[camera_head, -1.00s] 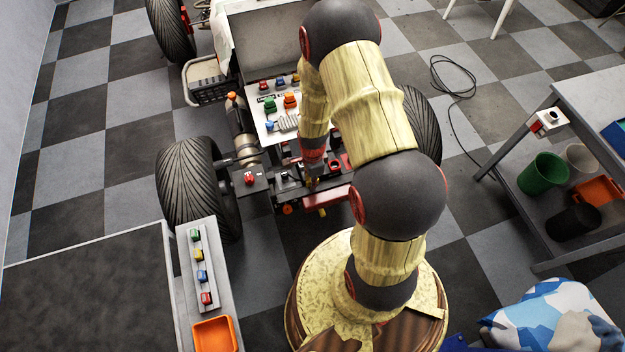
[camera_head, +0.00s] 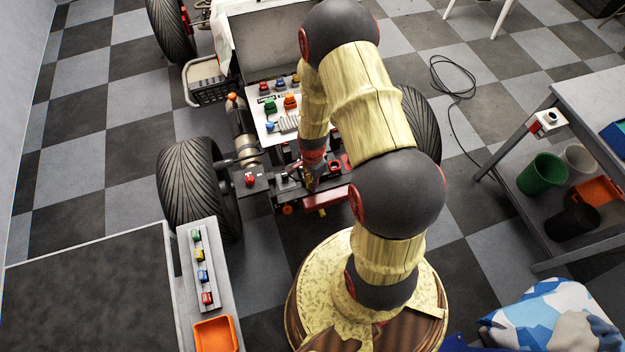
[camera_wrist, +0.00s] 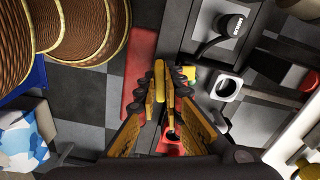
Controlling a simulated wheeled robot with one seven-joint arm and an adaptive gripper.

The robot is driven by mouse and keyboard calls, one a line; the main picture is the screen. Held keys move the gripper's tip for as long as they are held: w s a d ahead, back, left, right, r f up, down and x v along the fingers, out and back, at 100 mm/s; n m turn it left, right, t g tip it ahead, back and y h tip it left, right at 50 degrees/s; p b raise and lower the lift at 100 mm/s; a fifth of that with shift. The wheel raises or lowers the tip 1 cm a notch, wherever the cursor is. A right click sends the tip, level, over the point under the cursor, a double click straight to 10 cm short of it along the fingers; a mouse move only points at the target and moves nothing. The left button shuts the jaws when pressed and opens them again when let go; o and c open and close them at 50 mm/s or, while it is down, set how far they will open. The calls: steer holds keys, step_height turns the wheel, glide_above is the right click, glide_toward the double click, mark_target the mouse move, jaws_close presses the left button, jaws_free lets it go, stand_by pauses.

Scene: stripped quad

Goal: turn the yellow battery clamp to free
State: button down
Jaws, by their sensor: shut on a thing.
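My gripper (camera_wrist: 164,95) points down at the front of the stripped quad (camera_head: 262,182), its two orange fingers close together. In the wrist view a narrow yellow bar, the yellow battery clamp (camera_wrist: 160,80), shows between the fingertips, and the gripper is shut on it. A yellow block (camera_wrist: 190,73) shows just right of the fingertips; I cannot tell whether it belongs to the clamp. In the head view my gripper (camera_head: 312,183) sits low over the front of the quad and hides the clamp.
A red bar (camera_wrist: 140,65) lies left of the fingers. A black cap (camera_wrist: 231,24) and a white square ring (camera_wrist: 227,87) sit to the right. A red button (camera_head: 249,179) is on the quad's front left. A workbench (camera_head: 90,270) stands at left, a trolley (camera_head: 590,100) at right.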

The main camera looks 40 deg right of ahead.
steer(key=n+p, duration=0.1)
steer(key=n, duration=0.6)
steer(key=n+p, duration=0.1)
steer(key=n, duration=0.3)
steer(key=shift+w+n, duration=0.1)
steer(key=shift+n, duration=1.8)
steer(key=c, duration=2)
jaws_free()
steer(key=shift+c, duration=0.2)
steer(key=shift+o, duration=0.6)
steer(key=shift+r, duration=0.15)
step_height(320, 180, up, 12)
